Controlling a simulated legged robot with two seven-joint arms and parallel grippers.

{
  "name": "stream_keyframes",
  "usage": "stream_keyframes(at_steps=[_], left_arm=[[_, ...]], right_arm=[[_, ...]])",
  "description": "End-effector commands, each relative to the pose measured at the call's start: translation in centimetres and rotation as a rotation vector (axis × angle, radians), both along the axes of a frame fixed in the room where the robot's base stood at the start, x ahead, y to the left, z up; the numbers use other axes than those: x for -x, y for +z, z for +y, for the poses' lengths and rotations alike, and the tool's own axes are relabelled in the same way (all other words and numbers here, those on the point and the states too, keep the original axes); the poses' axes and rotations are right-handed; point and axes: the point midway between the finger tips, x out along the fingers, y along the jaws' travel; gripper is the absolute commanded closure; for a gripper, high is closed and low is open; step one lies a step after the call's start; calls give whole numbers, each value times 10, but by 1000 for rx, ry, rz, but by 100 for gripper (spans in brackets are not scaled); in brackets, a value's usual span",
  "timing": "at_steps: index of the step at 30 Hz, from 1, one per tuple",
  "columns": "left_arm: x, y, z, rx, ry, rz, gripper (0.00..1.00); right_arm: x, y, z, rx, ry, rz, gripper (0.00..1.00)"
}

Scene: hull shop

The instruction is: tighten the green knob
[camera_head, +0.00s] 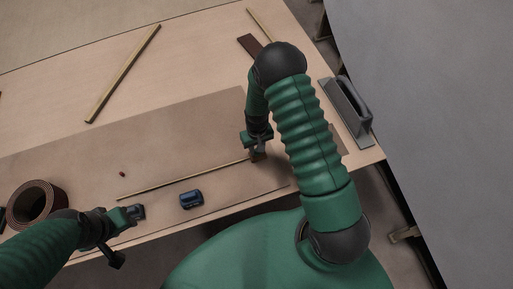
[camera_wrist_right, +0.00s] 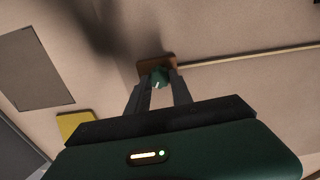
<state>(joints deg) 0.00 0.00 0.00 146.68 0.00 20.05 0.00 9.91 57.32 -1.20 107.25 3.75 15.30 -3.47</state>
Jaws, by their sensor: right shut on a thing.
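The green knob (camera_wrist_right: 159,77) sits on a small brown block (camera_wrist_right: 152,66) in the right wrist view. My right gripper (camera_wrist_right: 160,92) has its two dark fingers on either side of the knob, shut on it. In the head view my right gripper (camera_head: 257,150) is low over the brown mat, by the end of a thin rod; the knob is hidden there by the gripper and arm.
A thin rod (camera_head: 185,180) lies on the brown mat (camera_head: 130,150). A grey float-like tool (camera_head: 348,108) lies at the right edge. A wooden strip (camera_head: 123,74) lies farther back.

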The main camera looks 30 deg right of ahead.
Motion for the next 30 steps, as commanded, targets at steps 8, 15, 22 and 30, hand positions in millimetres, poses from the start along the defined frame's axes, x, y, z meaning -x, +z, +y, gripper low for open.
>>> stream_keyframes(at_steps=[8,15,22,30], left_arm=[[0,0,0,0,0,0,64],[0,0,0,0,0,0,64],[0,-1,0,0,0,0,64],[0,-7,0,0,0,0,64]], right_arm=[[1,-1,0,-1,1,4,58],[1,-1,0,0,2,2,51],[-1,12,0,0,2,-2,51],[-1,85,0,0,2,-4,51]])
